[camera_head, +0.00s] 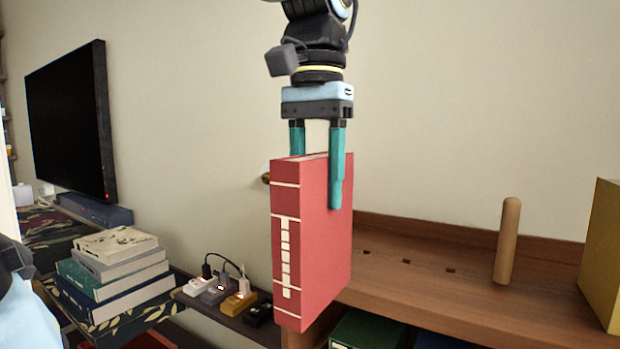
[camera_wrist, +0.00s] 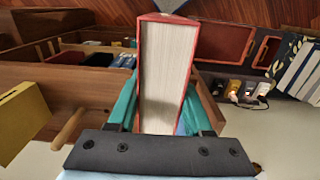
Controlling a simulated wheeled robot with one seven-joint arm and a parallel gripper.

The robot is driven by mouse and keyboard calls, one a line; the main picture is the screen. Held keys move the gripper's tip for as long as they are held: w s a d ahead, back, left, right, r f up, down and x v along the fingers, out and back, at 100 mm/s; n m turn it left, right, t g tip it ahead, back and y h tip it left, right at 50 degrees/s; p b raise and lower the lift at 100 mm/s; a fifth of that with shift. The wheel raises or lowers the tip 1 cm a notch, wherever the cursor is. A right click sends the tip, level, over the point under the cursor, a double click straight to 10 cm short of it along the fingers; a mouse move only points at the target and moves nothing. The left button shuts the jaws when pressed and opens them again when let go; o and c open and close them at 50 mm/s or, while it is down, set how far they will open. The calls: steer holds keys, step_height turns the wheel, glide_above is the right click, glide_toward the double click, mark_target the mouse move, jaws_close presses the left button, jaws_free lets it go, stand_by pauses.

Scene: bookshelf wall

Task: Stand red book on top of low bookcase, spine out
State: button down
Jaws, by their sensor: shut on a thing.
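The red book (camera_head: 313,240) is upright in my gripper (camera_head: 318,180), its spine with pale lettering facing the head camera. My gripper points down and is shut on the book's covers near its top edge. In the wrist view the book's pale page block (camera_wrist: 168,75) shows between the teal fingers. The low bookcase (camera_head: 430,275) has a brown wooden top with a raised back edge. The book hangs at the left end of this top, in front of it in the head view. I cannot tell whether its bottom touches anything.
A wooden peg (camera_head: 507,240) stands on the bookcase top, with a yellow box (camera_head: 602,255) at its right. Stacked books (camera_head: 112,265) and several plugs and adapters (camera_head: 225,290) lie at the left. A black screen (camera_head: 70,120) stands behind. The top between book and peg is clear.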

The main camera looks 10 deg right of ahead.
steer(key=shift+r, duration=0.15)
steer(key=w+d+f+p, duration=0.1)
steer(key=w+d+p, duration=0.7)
steer(key=w+d, duration=0.5)
steer(key=shift+w+d+f+p, duration=0.3)
steer(key=shift+w+f, duration=0.1)
steer(key=shift+w, duration=0.4)
stand_by(0.3)
steer(key=shift+f+b, duration=0.25)
steer(key=shift+b, duration=0.85)
steer(key=shift+r+b, duration=0.15)
steer(key=shift+b, duration=0.55)
steer(key=shift+r, duration=0.2)
